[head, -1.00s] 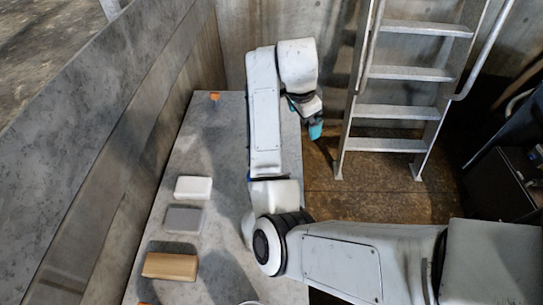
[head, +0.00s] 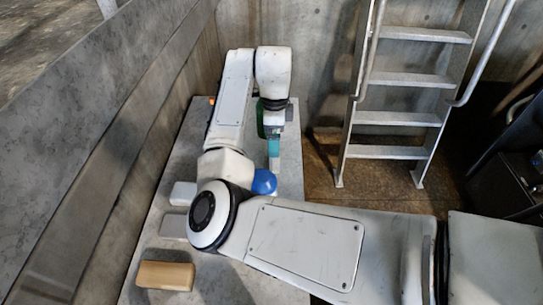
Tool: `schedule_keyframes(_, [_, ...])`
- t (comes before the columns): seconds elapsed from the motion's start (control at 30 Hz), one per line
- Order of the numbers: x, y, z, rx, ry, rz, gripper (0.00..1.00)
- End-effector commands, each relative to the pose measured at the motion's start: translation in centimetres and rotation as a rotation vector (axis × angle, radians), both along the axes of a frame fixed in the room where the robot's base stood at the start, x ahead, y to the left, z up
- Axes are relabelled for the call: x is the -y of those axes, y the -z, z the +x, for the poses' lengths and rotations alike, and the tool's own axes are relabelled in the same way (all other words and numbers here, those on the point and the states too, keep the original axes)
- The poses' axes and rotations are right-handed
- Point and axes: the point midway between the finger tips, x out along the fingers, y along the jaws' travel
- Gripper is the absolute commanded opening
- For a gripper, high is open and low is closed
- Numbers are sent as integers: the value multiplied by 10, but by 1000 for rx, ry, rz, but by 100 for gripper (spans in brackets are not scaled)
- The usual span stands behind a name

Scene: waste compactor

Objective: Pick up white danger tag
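I cannot make out a white danger tag for certain. A plain white block-like piece (head: 183,194) lies on the left part of the grey table (head: 215,285), partly behind my arm; no marking on it can be read. My gripper (head: 273,163), with teal fingers, points down over the far right part of the table, apart from the white piece. Nothing is clearly seen between its fingers, and their opening is not readable from this angle. My arm hides much of the middle of the table.
A grey block (head: 173,227) and a wooden block (head: 165,275) lie in front of the white piece. A small orange thing (head: 212,100) is at the table's far end. A concrete wall (head: 75,165) runs along the left; a metal ladder (head: 405,118) stands right.

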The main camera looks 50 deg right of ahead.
Motion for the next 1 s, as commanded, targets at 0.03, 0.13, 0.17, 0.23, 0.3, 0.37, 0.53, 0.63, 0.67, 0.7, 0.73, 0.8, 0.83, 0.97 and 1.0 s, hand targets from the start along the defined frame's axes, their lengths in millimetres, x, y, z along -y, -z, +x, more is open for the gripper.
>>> schedule_keyframes(0.03, [-2, 3, 0, -2, -2, 1, 100])
schedule_keyframes(0.13, [-6, 15, 1, -3, -3, 2, 100])
schedule_keyframes(0.17, [-7, 19, 1, -4, -4, 2, 100])
schedule_keyframes(0.23, [-9, 30, 2, -4, -4, 2, 100])
schedule_keyframes(0.3, [-8, 40, 2, -3, -2, 0, 100])
schedule_keyframes(0.37, [-8, 45, 2, -2, -2, 1, 100])
schedule_keyframes(0.53, [-8, 51, 3, 0, -1, 0, 100])
schedule_keyframes(0.63, [-8, 51, 3, 0, -1, 0, 100])
schedule_keyframes(0.67, [-8, 51, 3, 0, -1, 0, 100])
schedule_keyframes(0.7, [-8, 51, 3, 0, -1, 0, 98])
schedule_keyframes(0.73, [-8, 51, 3, 0, -1, 0, 95])
schedule_keyframes(0.8, [-8, 51, 3, 0, -1, 0, 88])
schedule_keyframes(0.83, [-8, 51, 3, 0, -1, 0, 86])
schedule_keyframes(0.97, [-8, 51, 3, 0, -1, 0, 73])
schedule_keyframes(1.0, [-8, 51, 3, 0, -2, 0, 69])
